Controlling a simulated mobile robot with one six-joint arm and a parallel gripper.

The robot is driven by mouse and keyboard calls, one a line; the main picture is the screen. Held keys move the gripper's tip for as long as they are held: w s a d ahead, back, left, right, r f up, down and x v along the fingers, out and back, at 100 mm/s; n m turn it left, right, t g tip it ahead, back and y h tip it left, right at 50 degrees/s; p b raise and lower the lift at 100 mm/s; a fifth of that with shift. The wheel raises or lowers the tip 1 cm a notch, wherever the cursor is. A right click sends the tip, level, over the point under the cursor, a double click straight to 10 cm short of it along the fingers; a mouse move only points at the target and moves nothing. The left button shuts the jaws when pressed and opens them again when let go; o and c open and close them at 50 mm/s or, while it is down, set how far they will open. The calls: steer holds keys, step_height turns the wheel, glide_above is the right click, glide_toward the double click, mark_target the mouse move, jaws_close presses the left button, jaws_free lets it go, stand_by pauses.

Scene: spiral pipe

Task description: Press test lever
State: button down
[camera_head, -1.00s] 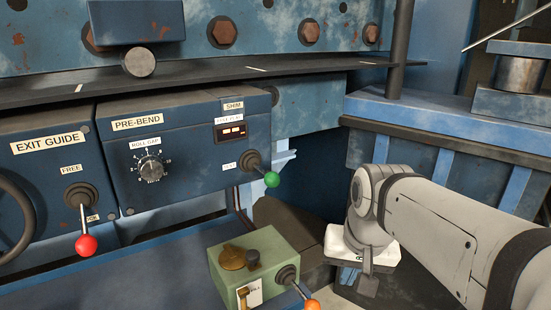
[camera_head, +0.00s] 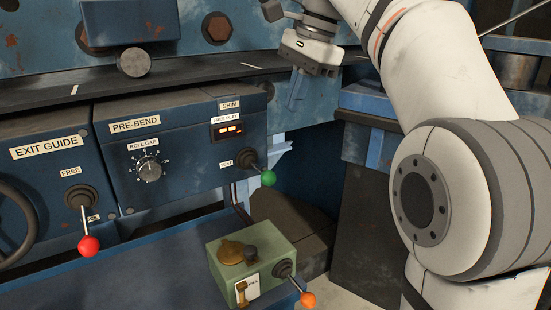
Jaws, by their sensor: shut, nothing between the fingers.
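The test lever (camera_head: 267,177) has a green ball knob and juts from the lower right corner of the blue PRE-BEND panel (camera_head: 190,180), beside a small TEST label. It slants down to the right. My gripper (camera_head: 294,103) is at the top centre, above and to the right of the lever, pointing down. Its fingers look thin and close together, shut with nothing between them. It is apart from the lever and the panel.
A lever with a red knob (camera_head: 88,246) is on the EXIT GUIDE panel (camera_head: 48,165) at left. A green box (camera_head: 250,262) with an orange-knobbed lever (camera_head: 307,299) stands below. A dark ledge (camera_head: 150,80) runs above the panels.

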mark_target(271, 172)
steer(key=b+x, duration=0.1)
steer(key=x, duration=1.3)
